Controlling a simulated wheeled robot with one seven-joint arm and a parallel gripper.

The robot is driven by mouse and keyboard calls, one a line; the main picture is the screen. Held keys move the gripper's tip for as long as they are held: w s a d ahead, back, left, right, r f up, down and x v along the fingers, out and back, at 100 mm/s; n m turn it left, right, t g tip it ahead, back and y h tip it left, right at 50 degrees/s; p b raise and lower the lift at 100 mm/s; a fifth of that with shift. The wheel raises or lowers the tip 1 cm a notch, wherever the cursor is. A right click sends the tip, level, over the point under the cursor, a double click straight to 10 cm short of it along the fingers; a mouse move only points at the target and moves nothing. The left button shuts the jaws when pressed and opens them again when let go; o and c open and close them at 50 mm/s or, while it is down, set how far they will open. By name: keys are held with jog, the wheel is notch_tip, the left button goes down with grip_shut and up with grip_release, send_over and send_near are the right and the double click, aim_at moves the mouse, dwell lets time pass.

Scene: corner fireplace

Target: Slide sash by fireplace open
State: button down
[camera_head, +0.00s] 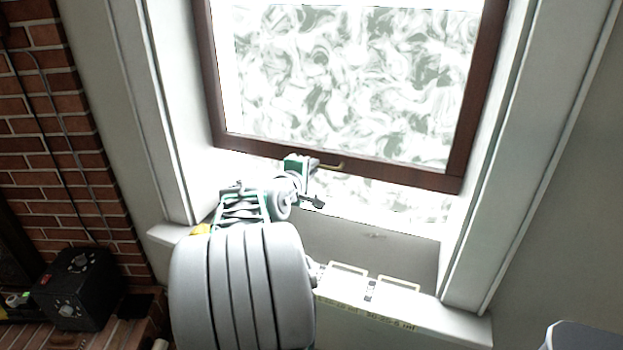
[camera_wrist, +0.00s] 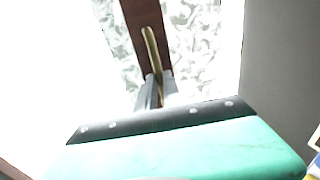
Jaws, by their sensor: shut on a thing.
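The sash (camera_head: 400,173) is a dark brown wooden frame around swirly patterned glass. Its bottom rail stands above the sill, with a bright gap below it. A brass handle (camera_head: 332,167) sits on the bottom rail; it also shows in the wrist view (camera_wrist: 150,45), running up from between the fingers. My gripper (camera_head: 312,164) is at the left part of the handle. In the wrist view my gripper (camera_wrist: 158,90) has its grey fingers closed on the handle's near end. My arm hides part of the sill and the gap's left side.
The white sill (camera_head: 455,315) carries pale boxy items with handles (camera_head: 372,285) right of my arm. White window casings flank the opening. A brick wall (camera_head: 55,130) and a black box (camera_head: 75,285) with knobs stand at left.

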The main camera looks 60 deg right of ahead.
notch_tip(320, 180, up, 8)
jog(key=p, duration=0.3)
jog(key=c, duration=1.5)
grip_release()
jog(key=shift+f, duration=0.25)
jog(key=v, duration=0.8)
